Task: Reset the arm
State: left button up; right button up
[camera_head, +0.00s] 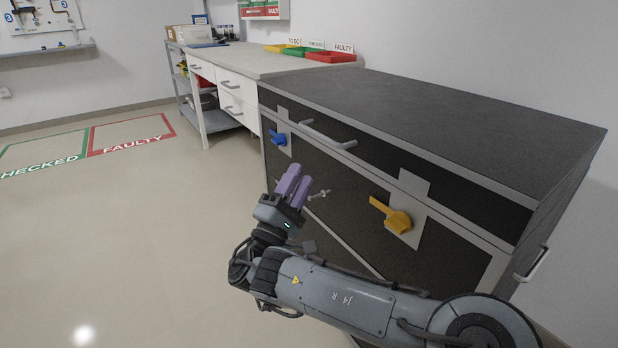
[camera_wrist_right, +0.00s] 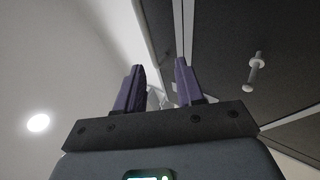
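My right arm comes in from the lower right in the head view and reaches across the front of a dark cabinet (camera_head: 450,110). My right gripper (camera_head: 294,178) points up, with two purple fingers in front of the cabinet's left part. In the right wrist view its fingers (camera_wrist_right: 160,80) stand apart with nothing between them, so it is open and empty. A small grey peg-like handle (camera_head: 319,194) on the cabinet front shows just right of the fingers; it also shows in the right wrist view (camera_wrist_right: 256,72), apart from them. My left gripper is not in view.
The cabinet front carries a blue lever (camera_head: 278,138), a yellow lever (camera_head: 396,217) and a bar handle (camera_head: 328,136). A white workbench (camera_head: 240,65) with green (camera_head: 303,51) and red (camera_head: 331,57) trays stands behind. The floor (camera_head: 110,240) at left is clear.

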jog(key=shift+s+a+f, duration=0.2)
jog(key=shift+s+a, duration=0.2)
jog(key=shift+s, duration=0.05)
